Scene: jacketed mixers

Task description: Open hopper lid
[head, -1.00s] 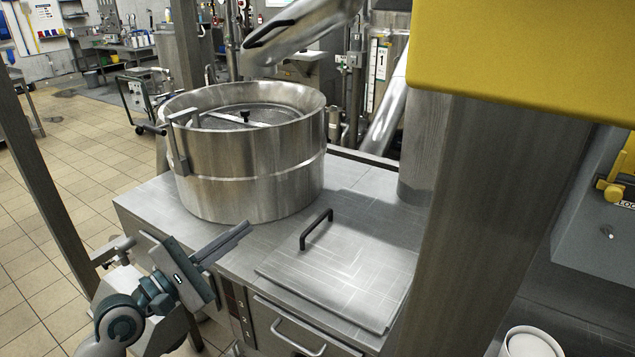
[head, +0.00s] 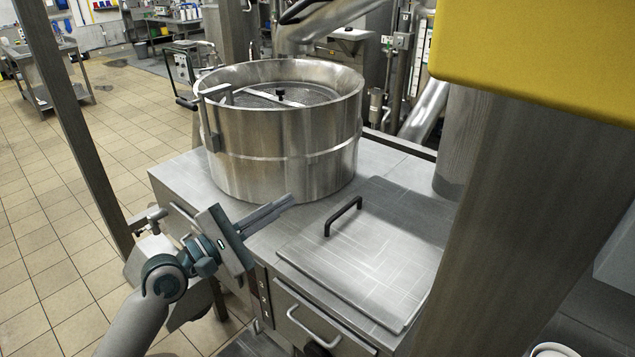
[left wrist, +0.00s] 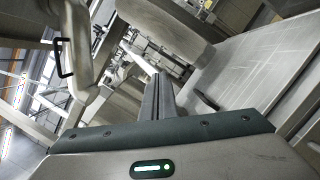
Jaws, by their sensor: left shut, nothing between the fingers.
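The hopper lid (head: 372,255) is a flat square brushed-metal plate with a black bar handle (head: 343,216) near its left side. In the head view it lies flat and closed on the metal counter. My left gripper (head: 288,202) is shut and empty, its fingers pointing right over the counter's front edge, left of the handle and apart from it. In the left wrist view the closed fingers (left wrist: 158,96) show at centre. A pale scratched metal surface lies to their right there; I cannot tell for sure whether it is the lid. My right gripper is not in view.
A large open steel drum (head: 283,150) stands on the counter behind the lid. A thick metal column (head: 500,220) and a yellow housing (head: 540,65) block the right side. A drawer handle (head: 313,325) juts from the counter front.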

